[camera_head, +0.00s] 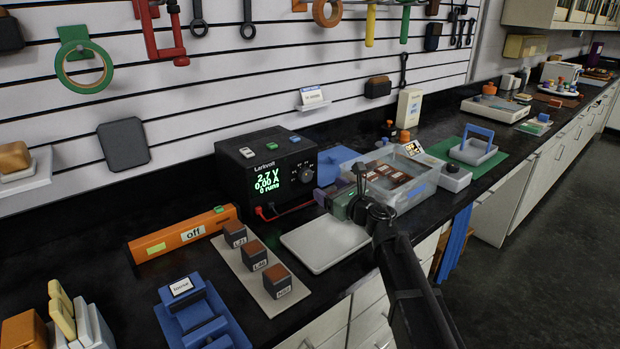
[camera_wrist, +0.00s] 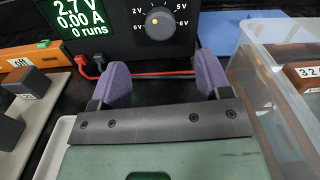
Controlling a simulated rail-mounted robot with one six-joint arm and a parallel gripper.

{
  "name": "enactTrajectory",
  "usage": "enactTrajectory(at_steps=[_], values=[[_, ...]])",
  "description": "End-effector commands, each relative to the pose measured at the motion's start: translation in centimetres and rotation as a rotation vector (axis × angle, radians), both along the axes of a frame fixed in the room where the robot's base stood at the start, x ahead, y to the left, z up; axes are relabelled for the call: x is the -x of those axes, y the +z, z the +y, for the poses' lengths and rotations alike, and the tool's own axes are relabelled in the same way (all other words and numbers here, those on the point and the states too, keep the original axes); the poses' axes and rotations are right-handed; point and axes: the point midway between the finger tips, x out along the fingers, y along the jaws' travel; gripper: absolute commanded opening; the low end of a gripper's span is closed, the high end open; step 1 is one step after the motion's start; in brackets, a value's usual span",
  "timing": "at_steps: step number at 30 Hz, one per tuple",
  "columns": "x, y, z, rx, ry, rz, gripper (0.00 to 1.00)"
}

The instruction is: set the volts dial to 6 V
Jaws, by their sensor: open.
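The black Larkvolt power supply (camera_head: 235,175) stands against the wall, its green display reading 2.7 V, 0.00 A and 0 runs. Its round grey volts dial (camera_wrist: 160,20) is on the front face; the dial also shows small in the head view (camera_head: 306,173). A yellow mark sits on the dial's left part. Printed labels around it include 2V at left, 5V at upper right and 6V at right. My gripper (camera_wrist: 162,66) has purple fingers spread apart, empty, in front of and below the dial, apart from it. In the head view my gripper (camera_head: 338,184) is just before the supply's right side.
A clear plastic tub (camera_head: 415,188) with brown blocks stands close on the right. Red and black leads (camera_head: 268,211) come from the supply's lower front. A pale tray (camera_head: 325,243) lies below my gripper. Labelled blocks (camera_head: 252,255) stand on a strip at left.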

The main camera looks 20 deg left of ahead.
Motion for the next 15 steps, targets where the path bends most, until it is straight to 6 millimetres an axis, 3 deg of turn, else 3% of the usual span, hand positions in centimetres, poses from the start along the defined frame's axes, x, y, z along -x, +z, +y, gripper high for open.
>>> enactTrajectory(at_steps=[9,15], values=[[-4.1,0.0,6.3,-0.001,0.000,0.002,0.71],[-4.9,0.0,7.8,-0.001,-0.001,0.002,0.71]])
